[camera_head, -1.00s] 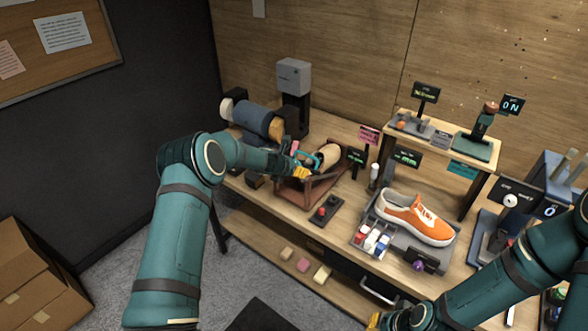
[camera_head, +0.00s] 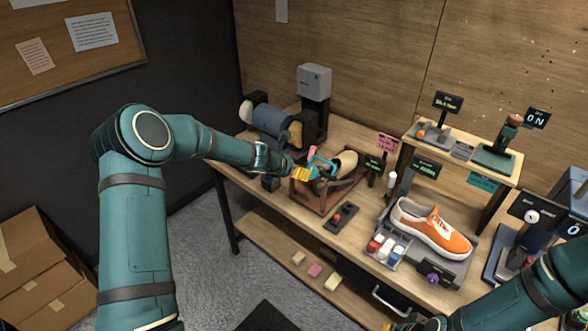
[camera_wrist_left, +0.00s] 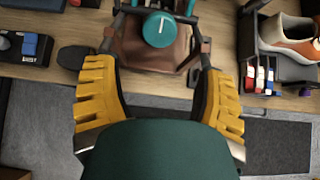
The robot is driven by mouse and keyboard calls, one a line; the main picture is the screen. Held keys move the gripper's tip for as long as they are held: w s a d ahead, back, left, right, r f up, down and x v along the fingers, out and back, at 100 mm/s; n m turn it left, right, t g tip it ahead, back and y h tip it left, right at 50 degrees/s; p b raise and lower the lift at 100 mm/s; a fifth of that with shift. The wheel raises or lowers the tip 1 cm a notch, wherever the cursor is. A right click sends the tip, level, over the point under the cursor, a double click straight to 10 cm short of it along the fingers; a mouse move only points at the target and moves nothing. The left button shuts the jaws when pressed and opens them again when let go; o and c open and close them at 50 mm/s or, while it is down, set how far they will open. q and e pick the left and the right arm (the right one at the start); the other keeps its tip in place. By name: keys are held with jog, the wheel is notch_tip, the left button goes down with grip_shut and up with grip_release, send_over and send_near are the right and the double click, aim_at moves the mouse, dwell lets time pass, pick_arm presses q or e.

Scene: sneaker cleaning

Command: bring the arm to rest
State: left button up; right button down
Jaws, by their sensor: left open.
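My left gripper (camera_head: 302,173) is at the front left of the workbench, beside a brown frame (camera_head: 306,196) that holds a tan object (camera_head: 345,163). In the left wrist view its yellow fingers (camera_wrist_left: 160,95) are spread apart with nothing between them. A teal part (camera_wrist_left: 160,30) and the brown frame lie beyond the fingertips. My right gripper (camera_head: 400,327) shows only as a yellow bit at the bottom edge of the head view, too little to tell its state.
An orange and white sneaker (camera_head: 432,228) lies on a grey tray right of the frame, next to several small bottles (camera_head: 386,248). A red-buttoned box (camera_head: 341,217) sits in front. A small raised shelf (camera_head: 462,148) stands at the back. Cardboard boxes (camera_head: 40,265) are on the floor at left.

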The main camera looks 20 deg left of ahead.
dwell(0.4)
pick_arm(q)
jog(key=s+d+f+m+g+b, duration=0.2)
jog(key=s+d+f+m+b, duration=0.1)
jog(key=s+d+f+m, duration=0.35)
jog(key=s+d+f+m+g+b, duration=0.25)
jog(key=s+f+m, duration=0.4)
jog(key=f, duration=0.35)
jog(key=s+d+f+m+g+b, duration=0.1)
jog(key=s+d+f+m+b, duration=0.1)
jog(key=s+m, duration=0.3)
jog(key=s+d+f+m+b, duration=0.2)
jog(key=s+f+m, duration=0.2)
jog(key=s, duration=0.6)
jog(key=s+d+f+m+g+b, duration=0.1)
jog(key=s+d+f+m+b, duration=0.1)
jog(key=s+m, duration=0.5)
notch_tip(320, 180, down, 2)
jog(key=shift+s+d+f+m+g+h, duration=0.15)
jog(key=shift+d+m+g+h, duration=0.2)
jog(key=shift+d+m, duration=0.25)
